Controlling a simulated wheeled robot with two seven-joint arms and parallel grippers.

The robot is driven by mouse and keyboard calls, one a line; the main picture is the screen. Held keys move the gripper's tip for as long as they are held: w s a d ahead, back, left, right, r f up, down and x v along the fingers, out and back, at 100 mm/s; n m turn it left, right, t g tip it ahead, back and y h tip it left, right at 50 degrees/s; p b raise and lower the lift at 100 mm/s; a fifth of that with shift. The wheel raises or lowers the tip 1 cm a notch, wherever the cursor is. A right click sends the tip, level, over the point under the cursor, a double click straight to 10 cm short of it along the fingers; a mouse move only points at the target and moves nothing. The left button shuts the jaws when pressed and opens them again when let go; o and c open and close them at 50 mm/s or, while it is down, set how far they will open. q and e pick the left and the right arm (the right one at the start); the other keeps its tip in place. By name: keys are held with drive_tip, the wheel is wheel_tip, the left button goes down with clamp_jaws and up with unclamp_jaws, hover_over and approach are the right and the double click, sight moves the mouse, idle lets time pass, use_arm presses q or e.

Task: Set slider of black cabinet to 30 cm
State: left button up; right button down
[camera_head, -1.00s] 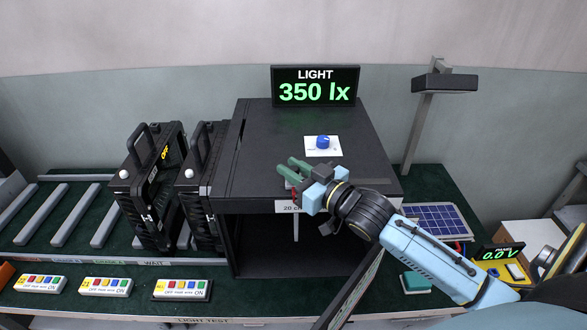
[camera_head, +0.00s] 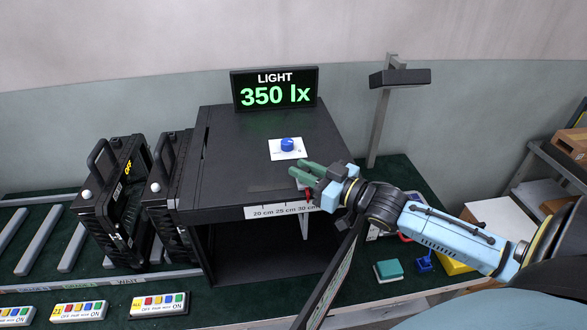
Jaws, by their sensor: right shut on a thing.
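The black cabinet (camera_head: 240,150) stands open at the centre of the bench. A white scale strip (camera_head: 264,212) on its top front edge reads 20 cm, 25 cm and 30 cm. A small red pointer (camera_head: 308,195), apparently of the slider, is above the 30 cm print. A pale rod (camera_head: 304,228) hangs inside the opening beneath it. My right gripper (camera_head: 306,174), with green fingers, is shut at the slider on the cabinet's front top edge. The gripper hides the slider's handle. My left gripper is out of view.
A light display (camera_head: 275,90) reading 350 lx stands behind the cabinet. A blue knob (camera_head: 287,145) sits on its top. Black floodlight housings (camera_head: 112,205) stand on the left. The open cabinet door (camera_head: 330,285) slants forward below my right arm. A lamp post (camera_head: 378,130) rises at right.

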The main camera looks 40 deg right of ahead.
sight(305, 170)
drive_tip(key=c, duration=1.3)
unclamp_jaws()
wheel_tip(305, 170, up, 10)
drive_tip(key=shift+r, duration=0.1)
